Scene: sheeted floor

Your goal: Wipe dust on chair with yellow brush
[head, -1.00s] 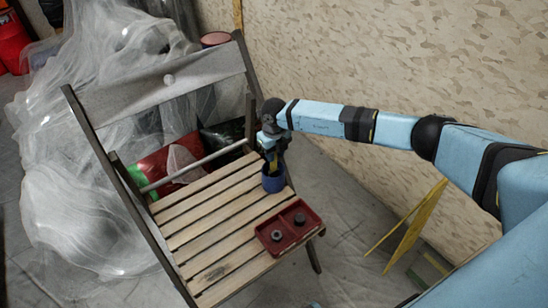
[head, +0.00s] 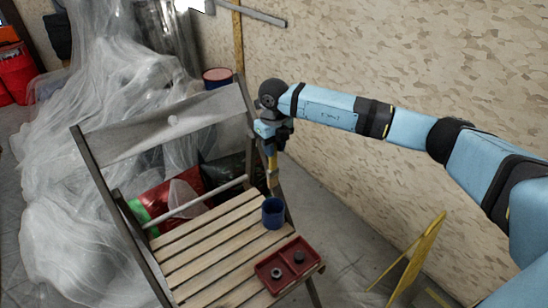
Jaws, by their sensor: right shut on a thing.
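A wooden folding chair (head: 205,240) with a slatted seat and a grey backrest stands in the middle. My right gripper (head: 272,142) is shut on the yellow brush (head: 271,161), above and behind the seat's right rear corner. The brush hangs downward, its lower end above the blue cup (head: 273,214) and apart from it. The cup stands upright on the right side of the seat. Dust on the seat is hard to make out at this size. My left gripper is out of view.
Clear plastic sheeting (head: 80,200) covers things at left. A yellow folding stand (head: 420,258) is at right, and a patterned wall (head: 400,60) is behind.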

